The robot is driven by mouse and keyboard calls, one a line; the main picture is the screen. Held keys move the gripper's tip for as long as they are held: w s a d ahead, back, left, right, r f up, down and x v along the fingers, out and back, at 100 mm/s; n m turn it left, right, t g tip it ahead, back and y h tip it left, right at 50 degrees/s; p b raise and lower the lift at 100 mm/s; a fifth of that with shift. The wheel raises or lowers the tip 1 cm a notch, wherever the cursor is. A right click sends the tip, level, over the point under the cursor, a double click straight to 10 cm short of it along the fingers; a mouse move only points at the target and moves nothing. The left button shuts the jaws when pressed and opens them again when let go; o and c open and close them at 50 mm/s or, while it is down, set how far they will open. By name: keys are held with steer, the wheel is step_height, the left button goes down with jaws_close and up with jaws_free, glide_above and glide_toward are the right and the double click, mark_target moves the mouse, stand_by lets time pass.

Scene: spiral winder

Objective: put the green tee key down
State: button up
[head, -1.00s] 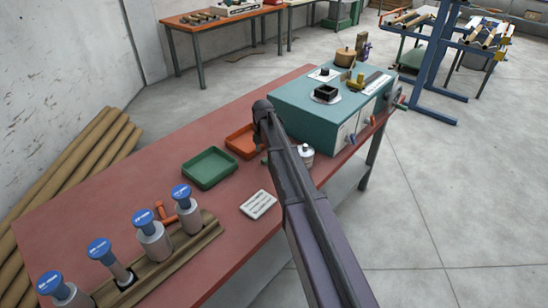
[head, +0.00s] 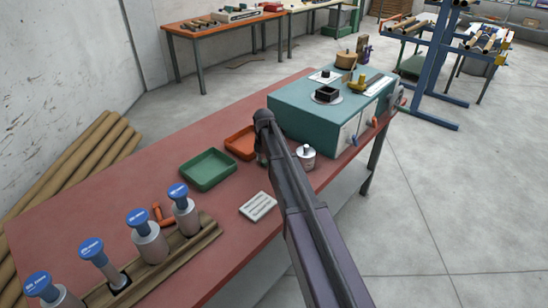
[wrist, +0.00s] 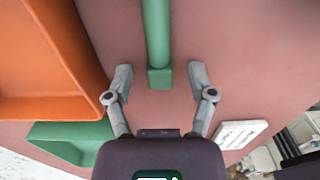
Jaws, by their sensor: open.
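The green tee key (wrist: 157,35) shows in the wrist view as a green bar with a square block at its near end, over the red bench top. My gripper (wrist: 158,75) is open, with one finger on each side of the block and a gap to both. I cannot tell whether the key lies flat on the bench or stands off it.
An orange tray (head: 241,142) and a green tray (head: 208,169) are left of my gripper. A white card (head: 258,206) lies nearer. The teal machine (head: 310,118) stands behind, and a small metal canister (head: 306,157) stands to the right. Blue-topped tools (head: 137,218) stand in a wooden rack.

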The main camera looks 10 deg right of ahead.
mark_target(265, 160)
jaws_close()
steer(key=shift+r, duration=0.1)
stand_by(0.4)
step_height(265, 160, up, 3)
steer(key=p, duration=0.3)
steer(key=shift+r, duration=0.15)
steer(key=s, duration=0.5)
steer(key=s+r+p, duration=0.1)
steer(key=s, duration=0.4)
steer(key=s+p, duration=0.1)
steer(key=s, duration=0.5)
steer(key=shift+d+r, duration=0.25)
steer(key=shift+d, duration=0.15)
